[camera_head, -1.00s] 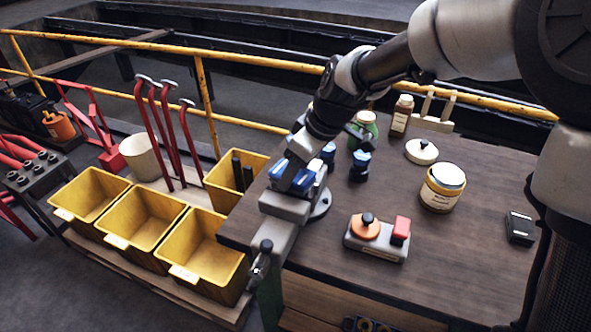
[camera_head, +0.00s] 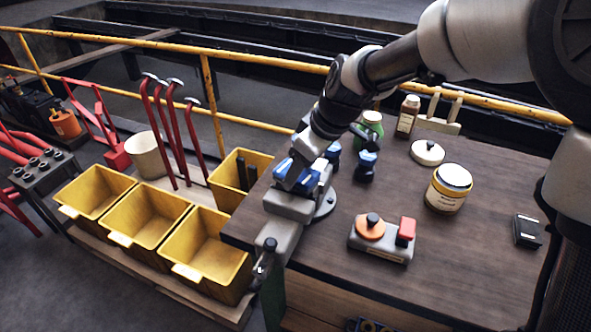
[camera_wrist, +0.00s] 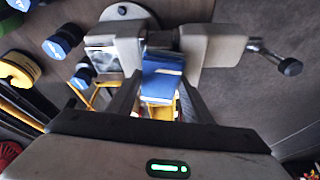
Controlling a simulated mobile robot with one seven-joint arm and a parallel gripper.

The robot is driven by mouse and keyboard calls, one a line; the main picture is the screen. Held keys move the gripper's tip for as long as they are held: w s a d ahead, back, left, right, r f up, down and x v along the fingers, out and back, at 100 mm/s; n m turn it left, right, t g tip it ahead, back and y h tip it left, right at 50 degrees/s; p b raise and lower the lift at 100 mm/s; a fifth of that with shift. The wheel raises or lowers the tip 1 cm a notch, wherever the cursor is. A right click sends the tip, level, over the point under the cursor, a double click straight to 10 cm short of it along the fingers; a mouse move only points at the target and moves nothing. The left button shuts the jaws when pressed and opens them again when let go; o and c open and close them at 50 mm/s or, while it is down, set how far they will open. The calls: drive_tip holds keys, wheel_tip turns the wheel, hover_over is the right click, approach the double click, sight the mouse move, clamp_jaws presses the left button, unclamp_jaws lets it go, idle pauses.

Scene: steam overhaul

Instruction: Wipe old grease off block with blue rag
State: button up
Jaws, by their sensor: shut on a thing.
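The blue rag (camera_wrist: 162,80) is folded between the two fingers of my gripper (camera_wrist: 160,98) in the wrist view. It shows as blue patches (camera_head: 283,168) by the fingers in the head view. My gripper (camera_head: 296,180) is shut on the rag, low over the grey vise (camera_head: 288,206) at the bench's left corner. In the wrist view the rag lies beside the gap between the pale vise jaws (camera_wrist: 213,46). The block is mostly hidden by the rag and my gripper; I cannot tell its grease or whether the rag touches it.
Blue-capped dark pieces (camera_head: 366,165) stand right of the vise. Yellow bins (camera_head: 205,255) stand left. The vise handle (camera_head: 266,255) sticks out front.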

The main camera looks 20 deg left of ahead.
drive_tip(key=shift+d, duration=0.95)
drive_tip(key=shift+a+f, duration=0.1)
drive_tip(key=shift+a, duration=1.55)
drive_tip(key=shift+d+b, duration=0.55)
drive_tip(key=shift+d, duration=1.1)
drive_tip(key=shift+a, duration=1.65)
drive_tip(key=shift+w+a+r+p+v, duration=0.1)
drive_tip(key=shift+a+p+v, duration=0.1)
drive_tip(key=shift+p+v, duration=0.8)
drive_tip(key=shift+w+a+r+p+v, duration=0.15)
drive_tip(key=shift+p+v, duration=0.4)
drive_tip(key=shift+v, duration=0.85)
drive_tip(key=shift+a+r+p+v, duration=0.1)
drive_tip(key=shift+a+p+v, duration=0.15)
drive_tip(key=shift+p+v, duration=0.75)
drive_tip(key=shift+r, duration=0.1)
